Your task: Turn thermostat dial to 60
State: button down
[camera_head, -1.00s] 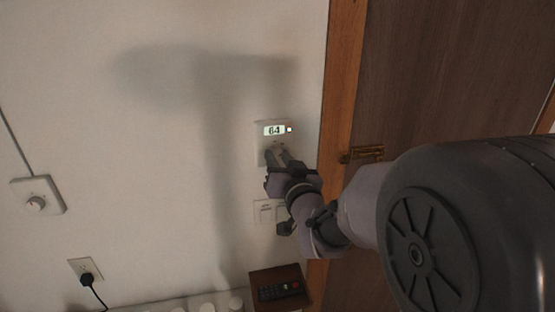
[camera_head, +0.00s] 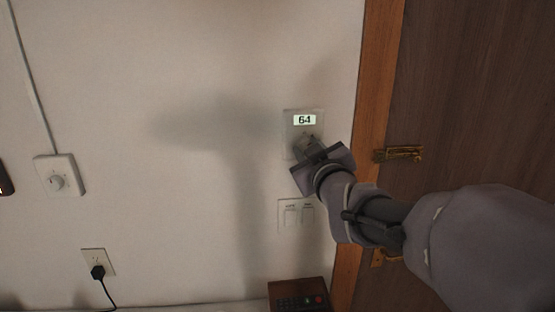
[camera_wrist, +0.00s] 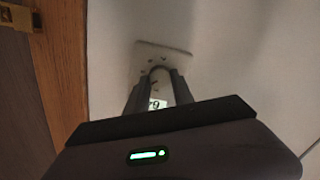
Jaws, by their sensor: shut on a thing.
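The thermostat (camera_head: 290,120) is a pale plate on the wall, left of the door frame. Its lit display (camera_head: 304,120) reads 64. My gripper (camera_head: 309,143) reaches up to the lower part of the plate and is shut on the dial, which it mostly hides in the head view. In the wrist view, the thermostat plate (camera_wrist: 182,62) shows upside down, and my gripper's (camera_wrist: 160,78) two fingers stand on either side of the dial. Part of the display (camera_wrist: 156,104) shows between the fingers.
Light switches (camera_head: 291,216) sit just below the thermostat. A second dial plate (camera_head: 57,181) and an outlet with a plug (camera_head: 98,268) are at the left. The wooden door frame (camera_head: 372,120) and brass latch (camera_head: 399,154) are close on the right. A brown box (camera_head: 298,292) stands below.

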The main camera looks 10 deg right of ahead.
jog(key=shift+r+n+b, duration=0.1)
jog(key=shift+n+b, duration=0.4)
jog(key=shift+n, duration=0.1)
jog(key=c, duration=1.1)
grip_release()
jog(key=shift+s, duration=0.1)
jog(key=s, duration=0.5)
jog(key=s+p, duration=0.1)
jog(key=s, duration=0.5)
jog(key=s+p, duration=0.1)
jog(key=s, duration=0.5)
jog(key=shift+s+d+r, duration=0.1)
jog(key=shift+d+r, duration=0.2)
jog(key=shift+d, duration=0.05)
